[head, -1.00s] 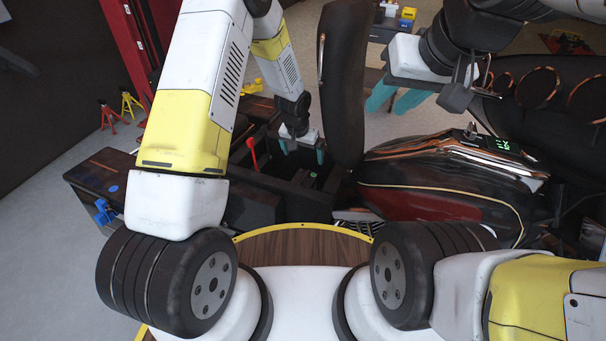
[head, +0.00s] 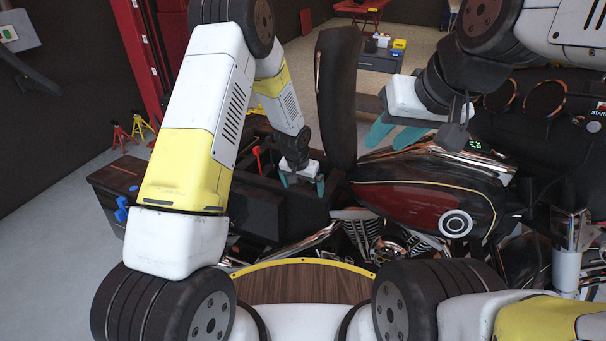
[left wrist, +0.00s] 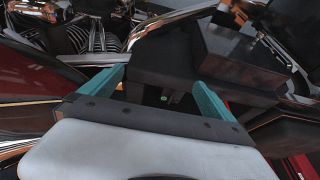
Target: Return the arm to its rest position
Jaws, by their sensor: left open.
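My left gripper (head: 303,186) is in the middle of the head view, over the open dark compartment (head: 283,214) beneath the raised seat (head: 337,95). Its teal fingers are apart with nothing between them, and they also show in the left wrist view (left wrist: 160,100). My right gripper (head: 388,138) is in the upper right of the head view, above the motorcycle's tank (head: 425,190). Its teal fingers are apart and I see nothing between them.
A red-handled item (head: 257,155) stands by the compartment. The upright seat is close to the right of my left gripper. A red jack stand (head: 122,137) and a yellow one (head: 143,126) are on the floor at left.

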